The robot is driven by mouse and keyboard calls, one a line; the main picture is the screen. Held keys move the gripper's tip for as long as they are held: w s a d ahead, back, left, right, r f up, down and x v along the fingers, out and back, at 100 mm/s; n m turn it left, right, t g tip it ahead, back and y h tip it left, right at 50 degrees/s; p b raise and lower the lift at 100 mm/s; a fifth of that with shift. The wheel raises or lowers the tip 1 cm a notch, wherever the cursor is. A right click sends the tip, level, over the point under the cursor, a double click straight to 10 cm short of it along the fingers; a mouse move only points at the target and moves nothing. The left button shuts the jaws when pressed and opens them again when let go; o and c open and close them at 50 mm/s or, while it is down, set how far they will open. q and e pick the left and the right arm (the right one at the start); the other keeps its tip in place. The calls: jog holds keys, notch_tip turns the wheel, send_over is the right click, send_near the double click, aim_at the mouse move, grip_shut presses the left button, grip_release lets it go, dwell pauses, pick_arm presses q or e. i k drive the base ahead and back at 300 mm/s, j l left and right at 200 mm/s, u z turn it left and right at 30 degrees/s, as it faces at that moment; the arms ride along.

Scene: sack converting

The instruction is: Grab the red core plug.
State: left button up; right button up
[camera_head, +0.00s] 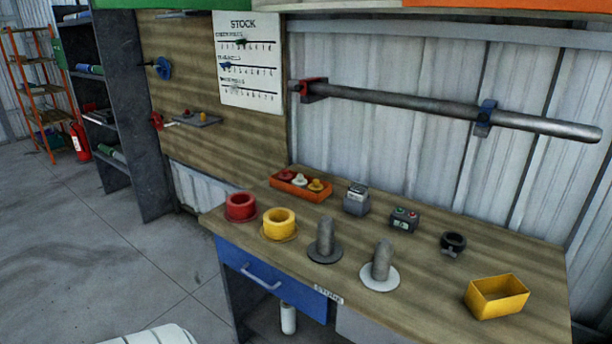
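An orange tray (299,193) stands at the back left of the wooden workbench. It holds three small plugs in a row: a red plug (287,175) at the left, a white one (300,180) in the middle and a yellow one (316,185) at the right. The red plug sits upright in its place. A larger red ring-shaped roll (240,207) stands at the bench's left end, apart from the tray.
A yellow roll (279,223), two grey upright posts (325,238) (381,260) on round bases, a small grey device (356,199), a button box (404,219), a black ring (453,242) and a yellow bin (497,297) stand on the bench (435,303). A bar (430,104) hangs above.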

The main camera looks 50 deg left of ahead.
aim_at(285, 177)
jog(key=u, duration=1.8)
jog(key=i+j+z, duration=0.15)
jog(key=i+j, duration=0.1)
jog(key=i, duration=0.05)
